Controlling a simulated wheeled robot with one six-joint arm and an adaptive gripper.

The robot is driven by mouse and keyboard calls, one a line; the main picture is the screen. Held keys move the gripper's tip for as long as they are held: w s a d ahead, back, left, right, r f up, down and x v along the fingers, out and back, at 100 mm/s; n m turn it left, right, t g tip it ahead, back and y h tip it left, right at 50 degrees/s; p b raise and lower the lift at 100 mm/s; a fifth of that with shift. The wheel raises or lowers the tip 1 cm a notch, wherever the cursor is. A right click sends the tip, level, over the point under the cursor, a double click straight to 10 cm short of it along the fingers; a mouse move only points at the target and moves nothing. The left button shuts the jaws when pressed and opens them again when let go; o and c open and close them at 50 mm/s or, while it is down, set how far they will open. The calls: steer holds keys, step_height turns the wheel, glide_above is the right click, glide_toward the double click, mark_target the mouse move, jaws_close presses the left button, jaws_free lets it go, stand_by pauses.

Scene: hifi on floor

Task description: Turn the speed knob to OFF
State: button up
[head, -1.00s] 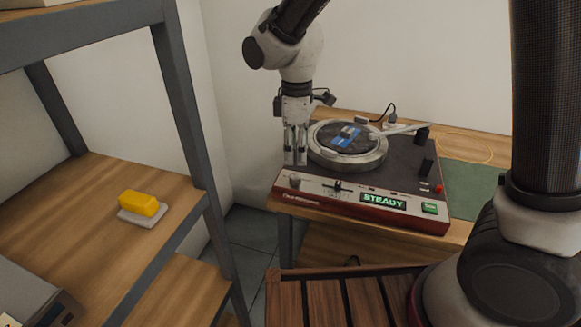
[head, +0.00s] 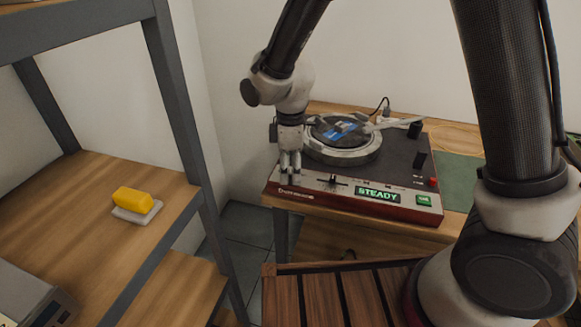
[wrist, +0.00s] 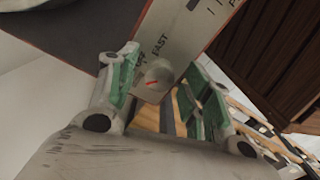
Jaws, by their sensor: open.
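The speed knob (wrist: 157,76) shows in the wrist view as a small round metal knob with a red pointer line. It sits near the end of the turntable's silver front strip, beside printed lettering that includes "FAST". My gripper (wrist: 163,88) is open, with its green-padded fingers on either side of the knob; I cannot tell whether they touch it. In the head view my gripper (head: 290,172) points down at the front left corner of the turntable (head: 400,160) and hides the knob. The turntable's green display reads "STEADY".
The turntable stands on a wooden table (head: 455,232) against the wall. A slider (head: 331,182) and a green button (head: 424,200) are on its front strip. A shelf at left holds a yellow block (head: 132,200) on a pale dish. A slatted wooden surface (head: 320,297) lies in front.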

steer(key=c, duration=1)
steer(key=shift+c, duration=0.2)
steer(key=m, duration=0.4)
steer(key=shift+m, duration=2.9)
steer(key=o, duration=1)
steer(key=shift+o, duration=0.2)
